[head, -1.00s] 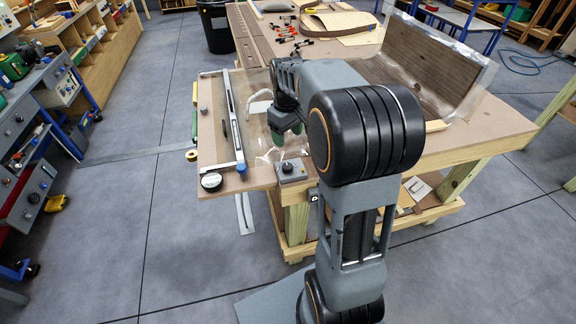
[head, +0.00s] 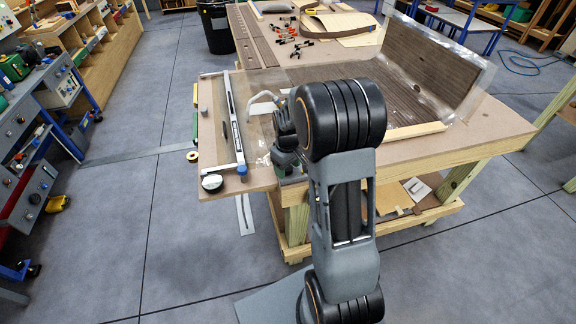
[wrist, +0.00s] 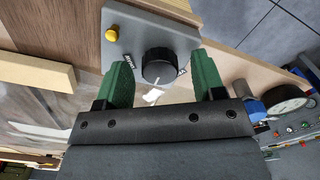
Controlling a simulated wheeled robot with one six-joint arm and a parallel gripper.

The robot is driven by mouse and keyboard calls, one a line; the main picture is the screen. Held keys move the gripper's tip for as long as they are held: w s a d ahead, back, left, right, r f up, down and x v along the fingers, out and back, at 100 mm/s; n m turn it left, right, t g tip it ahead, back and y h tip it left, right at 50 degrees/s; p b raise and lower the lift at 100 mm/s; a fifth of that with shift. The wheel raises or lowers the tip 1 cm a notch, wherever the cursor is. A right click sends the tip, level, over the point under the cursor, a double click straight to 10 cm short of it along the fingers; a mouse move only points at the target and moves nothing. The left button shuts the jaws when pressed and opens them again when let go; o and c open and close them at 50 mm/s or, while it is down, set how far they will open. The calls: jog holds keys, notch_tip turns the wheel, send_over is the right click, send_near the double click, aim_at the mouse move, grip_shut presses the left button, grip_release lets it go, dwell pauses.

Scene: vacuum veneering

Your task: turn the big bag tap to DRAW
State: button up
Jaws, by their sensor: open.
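The big bag tap is a black round knob (wrist: 160,66) on a grey plate (wrist: 147,32) in the wrist view. The plate has small dark labels to either side of the knob, too blurred to read surely. A white mark shows at the knob's lower edge. My gripper (wrist: 163,80) is open, with one green finger on each side of the knob and a visible gap to it on both sides. In the head view my gripper (head: 284,170) is low at the table's near edge, and my arm hides most of the tap.
A yellow knob (wrist: 112,33) sits on the same plate. A round gauge (head: 211,182) and a blue-ended clamping bar (head: 234,125) lie left of the tap. A clear bag sheet covers the table, with a dark veneered panel (head: 425,70) standing at the right. A wooden strip (head: 418,131) lies near the front edge.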

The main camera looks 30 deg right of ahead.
jog(key=shift+c, duration=0.3)
jog(key=c, duration=0.9)
jog(key=shift+o, duration=0.2)
jog(key=m+b, duration=0.1)
jog(key=m, duration=0.4)
jog(key=shift+m, duration=0.4)
jog(key=m+b, duration=0.1)
jog(key=m, duration=0.5)
jog(key=o, duration=0.9)
